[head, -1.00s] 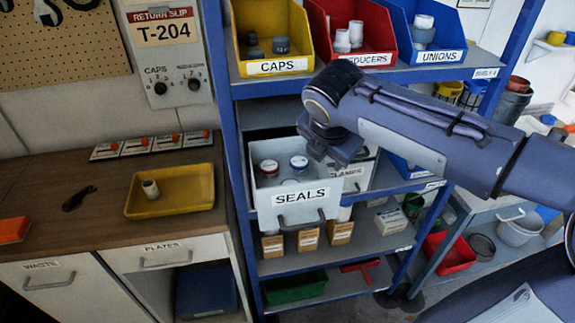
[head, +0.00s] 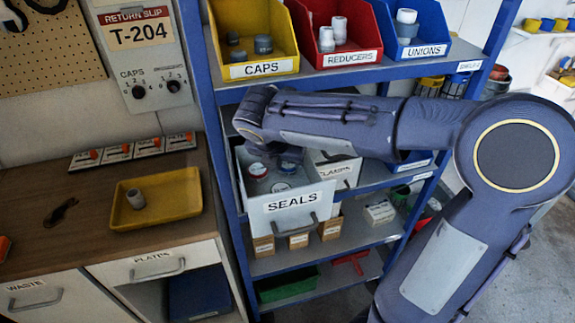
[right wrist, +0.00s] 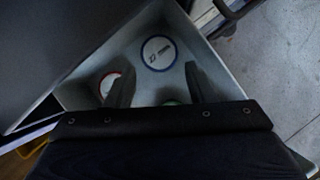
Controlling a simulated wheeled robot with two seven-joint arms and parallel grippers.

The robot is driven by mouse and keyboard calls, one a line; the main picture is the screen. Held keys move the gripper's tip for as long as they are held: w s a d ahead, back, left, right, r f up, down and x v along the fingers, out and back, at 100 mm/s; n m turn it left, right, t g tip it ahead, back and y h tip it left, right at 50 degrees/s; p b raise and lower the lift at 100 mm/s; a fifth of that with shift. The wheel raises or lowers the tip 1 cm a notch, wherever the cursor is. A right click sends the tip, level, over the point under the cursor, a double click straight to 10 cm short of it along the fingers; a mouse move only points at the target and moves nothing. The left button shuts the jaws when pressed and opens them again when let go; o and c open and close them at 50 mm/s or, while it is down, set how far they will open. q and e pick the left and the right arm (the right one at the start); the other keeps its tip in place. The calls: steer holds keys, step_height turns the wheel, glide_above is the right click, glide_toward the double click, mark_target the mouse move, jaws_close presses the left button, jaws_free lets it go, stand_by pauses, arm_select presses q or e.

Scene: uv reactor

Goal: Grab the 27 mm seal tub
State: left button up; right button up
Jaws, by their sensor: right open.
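The pulled-out white SEALS drawer (head: 291,204) holds several round tubs. In the head view, a red-rimmed tub (head: 257,171) and another white-lidded tub (head: 280,187) show inside, partly below my arm. In the right wrist view, a blue-rimmed tub (right wrist: 159,52) lies just beyond the fingertips and a red-rimmed tub (right wrist: 107,84) is beside the left finger. A third tub (right wrist: 172,103) is mostly hidden behind the gripper body. The size marks are too small to read. My right gripper (right wrist: 160,80) is open, pointing down into the drawer, holding nothing. My left gripper is out of view.
Above the drawer are yellow CAPS (head: 264,70), red REDUCERS (head: 350,58) and blue UNIONS (head: 417,52) bins on the shelf. On the left counter is a yellow tray (head: 175,200) holding a grey fitting (head: 136,199).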

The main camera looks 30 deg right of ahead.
mark_target(287, 166)
steer(key=x, duration=0.4)
steer(key=shift+w+d+f, duration=0.1)
steer(key=shift+f, duration=0.05)
steer(key=shift+c, duration=0.4)
steer(key=c, duration=0.5)
steer(key=shift+c, duration=0.2)
